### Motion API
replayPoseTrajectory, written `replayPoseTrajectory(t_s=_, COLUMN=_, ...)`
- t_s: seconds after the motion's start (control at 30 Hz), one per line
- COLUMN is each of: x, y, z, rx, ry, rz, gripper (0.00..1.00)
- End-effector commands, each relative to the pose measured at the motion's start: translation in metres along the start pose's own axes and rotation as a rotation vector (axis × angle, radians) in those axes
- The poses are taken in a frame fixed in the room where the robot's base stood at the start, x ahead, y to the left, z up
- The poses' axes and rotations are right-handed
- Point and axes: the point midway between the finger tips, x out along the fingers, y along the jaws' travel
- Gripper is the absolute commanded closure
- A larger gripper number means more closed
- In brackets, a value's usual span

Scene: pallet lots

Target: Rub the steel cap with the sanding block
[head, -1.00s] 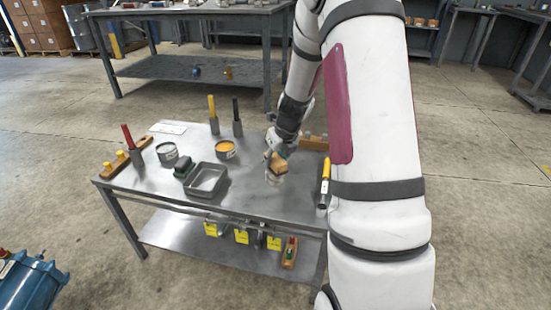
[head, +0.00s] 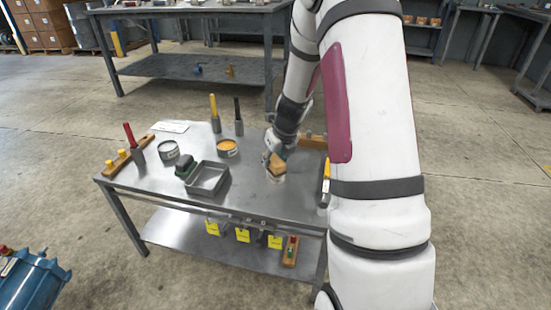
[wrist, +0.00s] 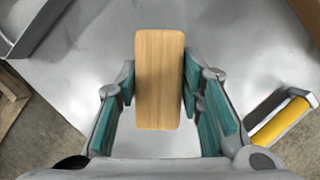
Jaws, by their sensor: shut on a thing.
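My gripper (head: 272,155) is shut on a wooden sanding block (head: 276,164), over the right part of the steel table. In the wrist view the block (wrist: 160,75) is pale wood and upright between the teal pads of my gripper (wrist: 160,85). A small pale round thing (head: 277,179), apparently the steel cap, shows just below the block. The block hides most of it, and I cannot tell whether they touch. In the wrist view the cap is hidden behind the block.
On the table (head: 240,195) are a grey tray (head: 207,182), a dark green-topped brush or block (head: 186,168), two tins and upright-handled tools. A yellow-handled tool (head: 325,180) lies right of the block.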

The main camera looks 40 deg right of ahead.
Motion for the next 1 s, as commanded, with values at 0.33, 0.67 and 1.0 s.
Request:
replayPoseTrajectory(t_s=0.33, x=0.001, y=-0.006, z=-0.001, rx=0.002, ry=0.000, rz=-0.001, gripper=0.88)
replayPoseTrajectory(t_s=0.67, x=0.001, y=-0.019, z=-0.001, rx=0.001, ry=-0.001, rz=-0.001, gripper=0.88)
replayPoseTrajectory(t_s=1.0, x=0.001, y=-0.018, z=-0.001, rx=0.000, ry=0.000, rz=0.000, gripper=0.88)
